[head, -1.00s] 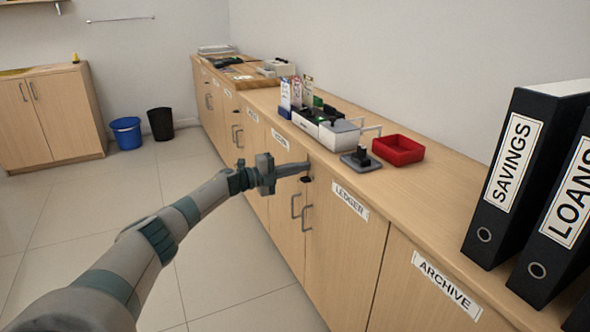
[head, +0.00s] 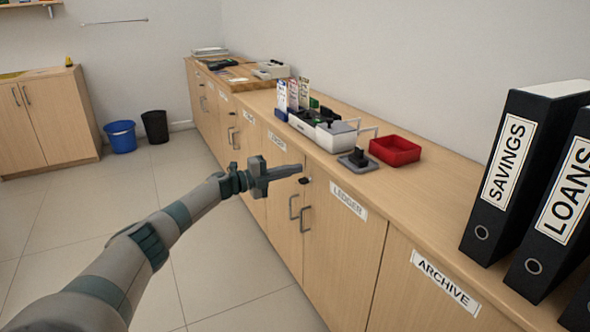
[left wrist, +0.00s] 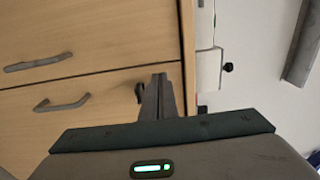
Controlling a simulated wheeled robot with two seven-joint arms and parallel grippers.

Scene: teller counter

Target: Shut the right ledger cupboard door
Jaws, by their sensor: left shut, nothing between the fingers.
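The right ledger cupboard door (head: 342,245) is pale wood with a LEDGER label and a grey bar handle (head: 306,218). It looks flush with the cupboard front. The other ledger door (head: 280,225) is beside it on the left, with its own handle (head: 293,207). My left gripper (head: 301,169) is shut and empty, its tips near the top of the right door by a small dark lock (head: 304,181). In the left wrist view the fingers (left wrist: 159,82) point along the door (left wrist: 90,125); contact cannot be told. My right gripper is out of view.
On the counter are a red tray (head: 395,151), a grey stamp stand (head: 358,160) and a white box (head: 336,136). Black binders (head: 507,175) stand at the right. The floor (head: 225,265) before the doors is clear. Blue (head: 121,137) and black (head: 155,127) bins stand behind.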

